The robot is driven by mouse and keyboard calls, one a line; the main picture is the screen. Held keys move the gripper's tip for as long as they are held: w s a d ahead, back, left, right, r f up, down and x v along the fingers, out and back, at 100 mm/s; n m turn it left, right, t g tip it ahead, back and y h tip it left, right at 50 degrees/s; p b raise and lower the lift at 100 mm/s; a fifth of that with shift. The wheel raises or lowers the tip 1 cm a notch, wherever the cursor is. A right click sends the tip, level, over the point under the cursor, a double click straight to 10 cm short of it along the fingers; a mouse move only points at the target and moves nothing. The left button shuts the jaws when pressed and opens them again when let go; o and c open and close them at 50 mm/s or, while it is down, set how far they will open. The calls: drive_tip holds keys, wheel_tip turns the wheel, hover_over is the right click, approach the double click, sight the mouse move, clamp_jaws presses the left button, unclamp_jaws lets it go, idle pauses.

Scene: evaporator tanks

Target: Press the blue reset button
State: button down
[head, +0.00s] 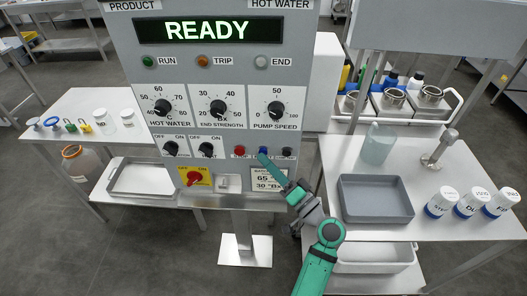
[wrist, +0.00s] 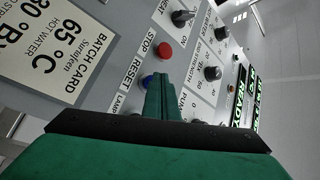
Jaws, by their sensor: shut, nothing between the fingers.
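The blue reset button (head: 263,151) sits on the grey control panel (head: 300,60), between the red stop button (head: 240,150) and a dark lamp button (head: 287,152). In the wrist view the blue button (wrist: 150,80) shows partly, beside the RESET label, with my gripper covering the rest. My gripper (head: 263,158) is shut and empty, its green fingers pointing at the panel right at the blue button. The wrist view shows the closed fingers (wrist: 163,85) over the button's edge. I cannot tell whether they touch it.
The display (head: 208,30) reads READY. Knobs and a red-on-yellow switch (head: 194,178) surround the buttons. A batch card (head: 268,180) is just below.

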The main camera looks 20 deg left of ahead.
drive_tip(key=s, duration=0.2)
drive_tip(key=s+d, duration=0.1)
drive_tip(key=s, duration=0.2)
drive_tip(key=shift+s+d, duration=0.25)
drive_tip(key=shift+s, duration=0.1)
idle(0.7)
drive_tip(key=s+d+f+m+t+h, duration=0.1)
drive_tip(key=s+d+f+m+h, duration=0.2)
drive_tip(key=f, duration=0.4)
drive_tip(key=s+d+f+m+t+h, duration=0.1)
drive_tip(key=s+d+f+t+h, duration=0.2)
drive_tip(key=f+h, duration=0.4)
drive_tip(key=s+d+f+m+h, duration=0.25)
drive_tip(key=s+d+f, duration=0.2)
drive_tip(key=f, duration=0.35)
drive_tip(key=s+d+n+h, duration=0.1)
drive_tip(key=s+d+h, duration=0.1)
drive_tip(key=s, duration=0.5)
drive_tip(key=s+d+n+h, duration=0.1)
drive_tip(key=s+d+h, duration=0.2)
drive_tip(key=s, duration=0.3)
drive_tip(key=s+r+n+t, duration=0.1)
drive_tip(key=s+r+n, duration=0.3)
drive_tip(key=s, duration=0.5)
drive_tip(key=shift+a+r, duration=0.4)
drive_tip(key=shift+r, duration=0.5)
